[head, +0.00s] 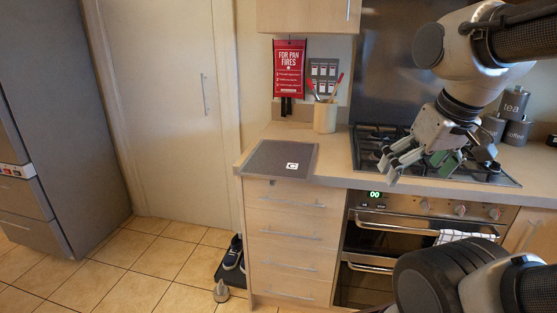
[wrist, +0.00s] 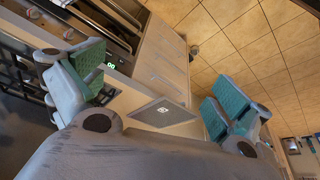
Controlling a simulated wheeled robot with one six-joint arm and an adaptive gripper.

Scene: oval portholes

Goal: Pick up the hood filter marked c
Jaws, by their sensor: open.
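The hood filter (head: 280,160) marked c is a flat, dark grey square panel with a paler frame and a white label. It lies flat on the left end of the counter, close to the front edge. It also shows in the wrist view (wrist: 160,117), between the fingers and beyond them. My gripper (head: 392,167) is open and empty above the front of the hob, to the right of the filter and apart from it. In the wrist view my gripper (wrist: 150,95) shows its green-padded fingers spread wide.
A beige utensil pot (head: 325,117) stands behind the filter. The gas hob (head: 365,150) is to its right, with an oven (head: 400,225) below. A red fire blanket (head: 289,68) hangs on the wall. Shoes (head: 233,253) and a doorstop (head: 221,291) are on the floor.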

